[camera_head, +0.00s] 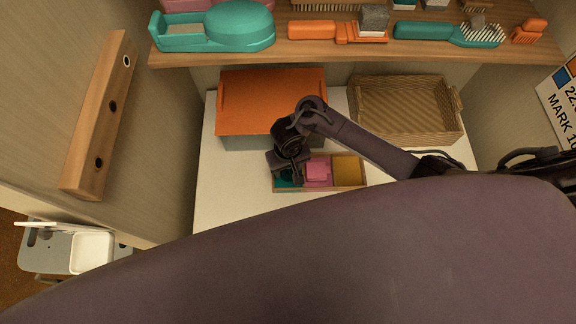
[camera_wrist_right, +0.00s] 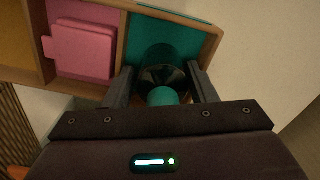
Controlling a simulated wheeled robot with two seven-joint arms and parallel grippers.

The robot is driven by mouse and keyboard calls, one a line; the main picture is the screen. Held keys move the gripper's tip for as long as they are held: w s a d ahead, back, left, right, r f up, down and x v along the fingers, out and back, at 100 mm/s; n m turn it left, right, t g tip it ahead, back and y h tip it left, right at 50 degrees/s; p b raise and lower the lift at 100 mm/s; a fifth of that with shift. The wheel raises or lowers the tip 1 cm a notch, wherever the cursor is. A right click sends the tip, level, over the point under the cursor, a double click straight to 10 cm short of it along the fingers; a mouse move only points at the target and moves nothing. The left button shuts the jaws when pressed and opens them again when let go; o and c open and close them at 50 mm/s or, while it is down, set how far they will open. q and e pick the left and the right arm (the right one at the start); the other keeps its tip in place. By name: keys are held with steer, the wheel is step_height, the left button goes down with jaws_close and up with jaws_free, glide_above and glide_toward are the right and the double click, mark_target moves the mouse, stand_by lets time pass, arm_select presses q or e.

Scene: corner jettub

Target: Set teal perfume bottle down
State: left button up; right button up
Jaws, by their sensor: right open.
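The teal perfume bottle (camera_wrist_right: 163,80) is in the right wrist view, in the teal-floored compartment of a wooden divided tray (camera_wrist_right: 115,60). Its round teal cap (camera_wrist_right: 162,97) points toward my wrist. My right gripper (camera_wrist_right: 163,80) is open, with one finger on each side of the bottle. I cannot tell whether the fingers touch it. In the head view, the right gripper (camera_head: 287,170) is over the left compartment of the tray (camera_head: 364,184) and hides most of the bottle. My left gripper is not in view.
A pink item (camera_head: 318,172) fills the tray's middle compartment; the right one has a yellow floor (camera_head: 347,168). Behind stand an orange-lidded box (camera_head: 262,95) and a wicker basket (camera_head: 408,105). A shelf (camera_head: 350,50) with brushes runs above. White counter (camera_head: 222,180) is clear at left.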

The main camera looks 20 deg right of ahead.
step_height(320, 180, up, 11)
steer(key=p, duration=0.6)
steer(key=shift+p, duration=0.3)
steer(key=shift+r+p, duration=0.75)
